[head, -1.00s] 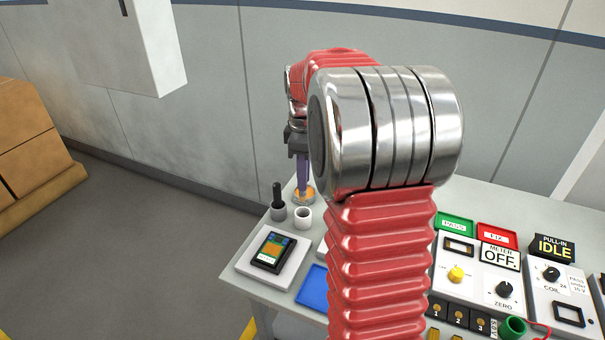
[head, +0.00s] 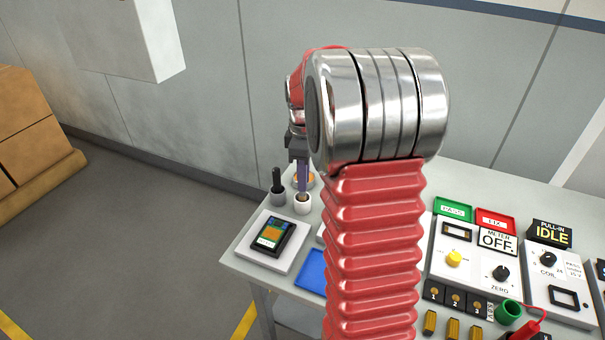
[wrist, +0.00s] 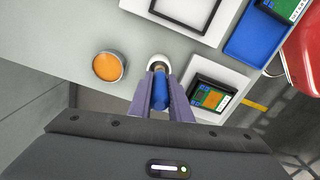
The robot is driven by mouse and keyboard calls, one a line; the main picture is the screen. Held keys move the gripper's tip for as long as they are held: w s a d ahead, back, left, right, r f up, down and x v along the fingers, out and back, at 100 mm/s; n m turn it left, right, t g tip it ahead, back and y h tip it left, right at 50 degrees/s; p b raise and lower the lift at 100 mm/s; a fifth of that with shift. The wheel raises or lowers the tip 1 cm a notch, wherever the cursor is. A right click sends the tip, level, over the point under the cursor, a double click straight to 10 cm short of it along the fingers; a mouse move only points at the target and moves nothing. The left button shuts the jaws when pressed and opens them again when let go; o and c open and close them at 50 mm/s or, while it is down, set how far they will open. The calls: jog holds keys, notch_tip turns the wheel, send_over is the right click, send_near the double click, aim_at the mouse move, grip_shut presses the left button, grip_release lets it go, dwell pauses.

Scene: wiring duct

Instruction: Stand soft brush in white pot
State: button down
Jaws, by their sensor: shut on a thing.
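My gripper (wrist: 158,98) is shut on the soft brush (wrist: 159,94), whose blue handle shows between the purple fingers in the wrist view. The white pot (wrist: 154,60) is just beyond the fingertips, and the brush's lower end overlaps its mouth. I cannot tell how deep the brush reaches. In the head view my gripper (head: 302,186) points down directly over the white pot (head: 302,205), near the bench's far left corner. The brush itself is hidden there by the fingers.
A dark pot (head: 278,197) with a black-handled tool stands left of the white pot. A round tin with orange contents (wrist: 109,66) is close by. A device on a white pad (head: 270,240) and a blue tray (head: 311,270) lie nearer. Meter boxes (head: 475,255) fill the right side.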

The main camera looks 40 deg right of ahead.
jog(key=shift+f, duration=1.05)
jog(key=c, duration=1.5)
grip_release()
jog(key=shift+c, duration=0.2)
jog(key=shift+r, duration=0.15)
notch_tip(320, 180, up, 13)
jog(key=shift+r, duration=0.2)
